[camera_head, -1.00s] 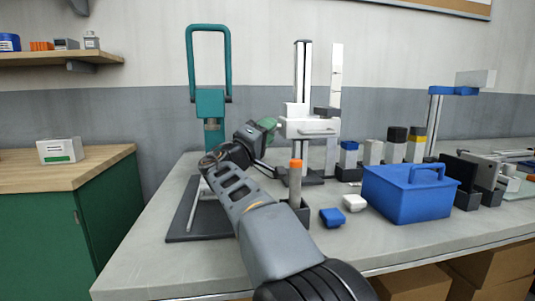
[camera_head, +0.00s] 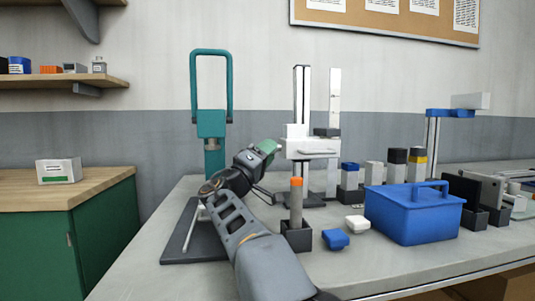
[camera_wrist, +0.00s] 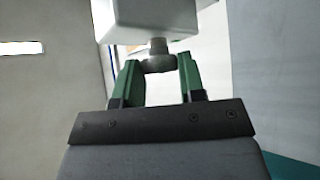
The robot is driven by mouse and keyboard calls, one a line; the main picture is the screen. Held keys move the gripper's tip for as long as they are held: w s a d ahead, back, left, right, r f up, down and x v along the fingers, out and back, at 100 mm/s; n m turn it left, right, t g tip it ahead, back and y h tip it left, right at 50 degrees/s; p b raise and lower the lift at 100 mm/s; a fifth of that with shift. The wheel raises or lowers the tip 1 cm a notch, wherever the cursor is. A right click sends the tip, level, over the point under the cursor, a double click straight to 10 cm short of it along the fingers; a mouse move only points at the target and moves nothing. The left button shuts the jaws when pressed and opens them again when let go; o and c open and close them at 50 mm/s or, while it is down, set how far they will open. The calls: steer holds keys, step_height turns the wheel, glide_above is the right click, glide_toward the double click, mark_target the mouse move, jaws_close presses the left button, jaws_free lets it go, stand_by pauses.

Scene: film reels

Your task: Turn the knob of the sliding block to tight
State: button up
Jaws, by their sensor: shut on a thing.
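The white sliding block (camera_head: 310,146) sits on an upright post (camera_head: 302,90) on a dark base. My gripper (camera_head: 274,149), with green fingers, is at the block's left side. In the wrist view the white block (camera_wrist: 145,18) fills the top, and a round grey knob (camera_wrist: 158,62) on a short stem sticks out from it towards me. My gripper (camera_wrist: 159,66) is shut on this knob, one finger on each side of its rim. In the head view the knob is hidden by the fingers. No tight or loose mark is visible.
A teal press-like stand (camera_head: 211,125) is left of my gripper. An orange-topped grey cylinder (camera_head: 296,203) stands in a dark holder just below the block. A blue toolbox (camera_head: 408,220), small blue and white pieces and capped blocks stand to the right.

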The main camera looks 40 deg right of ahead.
steer(key=o, duration=0.9)
steer(key=a+p, duration=0.1)
steer(key=a, duration=0.3)
steer(key=s+a+f+p, duration=0.1)
steer(key=a, duration=0.4)
steer(key=s+a+p, duration=0.1)
steer(key=a+p, duration=0.1)
steer(key=a, duration=0.3)
steer(key=shift+s+a+f, duration=0.2)
steer(key=shift+s, duration=0.05)
